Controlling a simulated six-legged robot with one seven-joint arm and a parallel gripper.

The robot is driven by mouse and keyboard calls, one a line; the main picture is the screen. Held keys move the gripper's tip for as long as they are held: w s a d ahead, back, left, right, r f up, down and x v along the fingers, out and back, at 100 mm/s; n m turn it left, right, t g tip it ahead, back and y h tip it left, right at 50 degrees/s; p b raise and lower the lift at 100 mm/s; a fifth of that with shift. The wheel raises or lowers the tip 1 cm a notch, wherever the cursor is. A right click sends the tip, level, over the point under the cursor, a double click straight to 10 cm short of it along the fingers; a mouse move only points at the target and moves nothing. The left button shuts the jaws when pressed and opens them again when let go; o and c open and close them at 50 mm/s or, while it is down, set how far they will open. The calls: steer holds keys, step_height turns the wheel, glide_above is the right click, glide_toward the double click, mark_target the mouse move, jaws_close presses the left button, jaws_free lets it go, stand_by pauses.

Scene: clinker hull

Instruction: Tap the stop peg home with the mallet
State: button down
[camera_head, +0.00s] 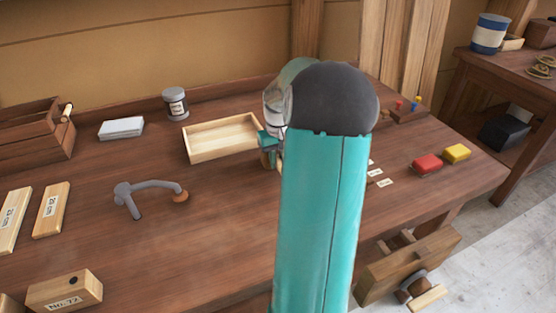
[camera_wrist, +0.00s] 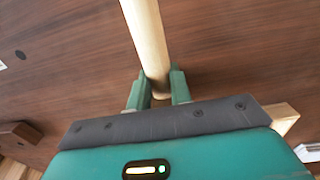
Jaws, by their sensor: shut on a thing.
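My gripper (camera_wrist: 158,86) is shut on a pale, round wooden handle (camera_wrist: 147,38), apparently the mallet's. The handle runs from between the jaws to the top edge of the wrist view; no mallet head shows there. In the head view my arm hides most of my gripper (camera_head: 269,146), which is over the bench beside the shallow tray. A wooden block marked with a number (camera_head: 65,291) at the front left has a dark round spot on top. I cannot make out the stop peg for certain.
The pale tray (camera_head: 190,143), a grey clamp-like tool (camera_head: 150,187), a tin (camera_head: 175,103) and a pale grey block (camera_head: 121,128) stand on the bench (camera_head: 205,245). Red (camera_head: 427,164) and yellow (camera_head: 456,153) blocks lie at right. The front middle is clear.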

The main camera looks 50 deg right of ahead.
steer(key=shift+r, duration=0.35)
steer(key=shift+r, duration=4)
steer(key=c, duration=2)
jaws_free()
steer(key=shift+c, duration=0.2)
jaws_close()
